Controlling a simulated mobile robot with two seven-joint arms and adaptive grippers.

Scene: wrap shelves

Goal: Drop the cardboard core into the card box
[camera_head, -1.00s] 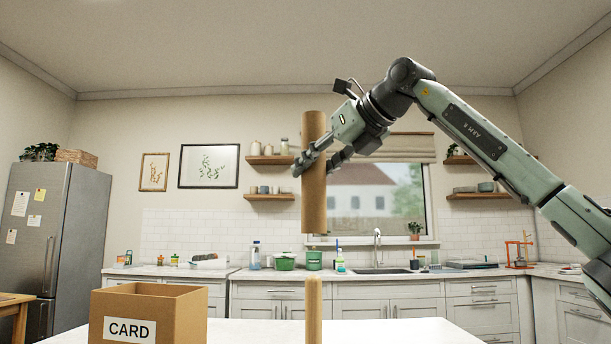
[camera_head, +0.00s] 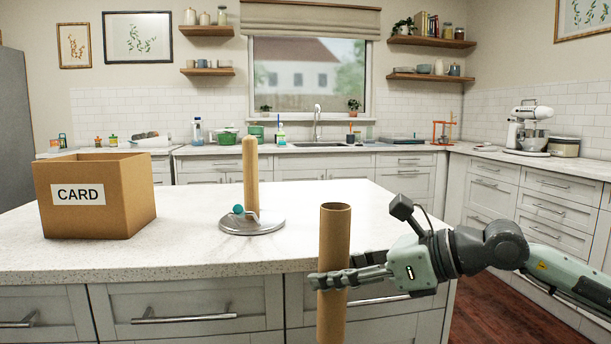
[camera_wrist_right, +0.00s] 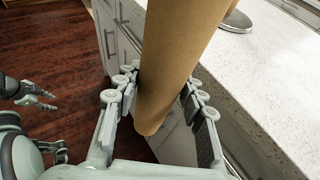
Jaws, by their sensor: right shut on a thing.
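The cardboard core (camera_head: 335,235) is a long brown tube, held upright in front of the counter's near edge. The right wrist view shows the core (camera_wrist_right: 180,60) between the fingers. The open-topped card box (camera_head: 125,205), labelled CARD, stands on the counter at the left, well apart from the core. My left gripper (camera_wrist_right: 48,122) shows at the left of the right wrist view, its fingers spread and empty; it is outside the head view.
A wooden post (camera_head: 250,172) stands on a round metal base (camera_head: 252,224) with a teal ball on it, between box and core. The white counter (camera_head: 190,245) has free room around them. Cabinet fronts with handles lie below its edge.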

